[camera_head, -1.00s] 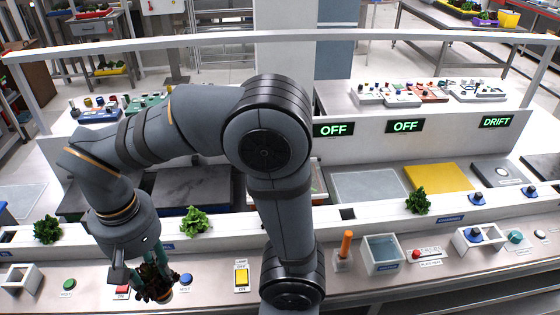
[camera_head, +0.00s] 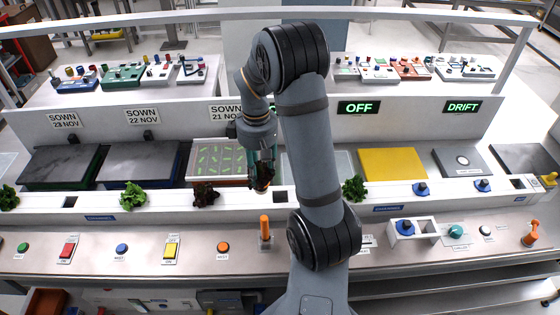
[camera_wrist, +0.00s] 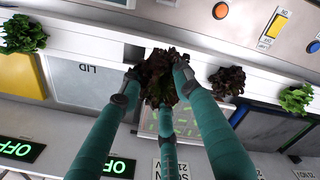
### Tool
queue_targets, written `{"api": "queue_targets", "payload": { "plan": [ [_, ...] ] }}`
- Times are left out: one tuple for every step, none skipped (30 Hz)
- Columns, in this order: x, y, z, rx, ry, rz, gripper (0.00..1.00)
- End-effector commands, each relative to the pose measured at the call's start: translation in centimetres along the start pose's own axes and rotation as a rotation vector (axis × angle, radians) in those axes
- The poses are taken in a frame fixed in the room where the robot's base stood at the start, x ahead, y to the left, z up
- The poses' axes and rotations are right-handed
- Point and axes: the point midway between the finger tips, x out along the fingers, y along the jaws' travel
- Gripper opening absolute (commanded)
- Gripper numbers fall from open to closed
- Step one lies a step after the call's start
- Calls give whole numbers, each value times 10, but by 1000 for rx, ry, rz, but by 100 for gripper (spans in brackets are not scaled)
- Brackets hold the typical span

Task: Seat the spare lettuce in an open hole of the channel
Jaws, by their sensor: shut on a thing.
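My gripper (camera_head: 262,172) is shut on the spare lettuce, a dark red head. In the wrist view its teal fingers close around the leaves of the spare lettuce (camera_wrist: 159,82); its root end is hidden there. In the head view it hangs at the back edge of the white channel (camera_head: 320,191), just left of an open square hole (camera_head: 280,196). That hole (camera_wrist: 134,53) shows beside the lettuce in the wrist view. I cannot tell the height gap. Other open holes are at the left (camera_head: 70,201) and far right (camera_head: 519,183).
A seated dark red lettuce (camera_head: 206,195) stands just left of my gripper. Green lettuces sit at the left (camera_head: 132,196) and right (camera_head: 353,188). Behind are a seedling tray (camera_head: 220,146) and a yellow panel (camera_head: 393,163). An orange-handled post (camera_head: 264,228) stands in front.

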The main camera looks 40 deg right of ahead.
Motion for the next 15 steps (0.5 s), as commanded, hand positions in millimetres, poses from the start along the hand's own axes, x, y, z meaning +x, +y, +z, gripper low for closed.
{"api": "queue_targets", "payload": {
  "plan": [
    [2,14,8,-8,-3,-3,8],
    [5,21,11,-19,-2,-3,8],
    [9,29,16,-29,-2,-3,8],
    [11,35,19,-37,0,-2,8],
    [13,39,22,-44,0,-3,8],
    [15,44,25,-51,1,-3,8],
    [16,46,27,-56,2,-2,8],
    [17,49,28,-60,3,-1,8],
    [19,51,30,-65,3,-1,8],
    [20,52,31,-66,3,-1,8],
    [22,52,31,-67,3,-1,8],
    [23,53,32,-68,3,-1,8],
    [25,53,32,-68,3,-1,8],
    [26,53,32,-69,3,-1,8],
    [29,53,32,-69,3,-1,8]
  ]
}}
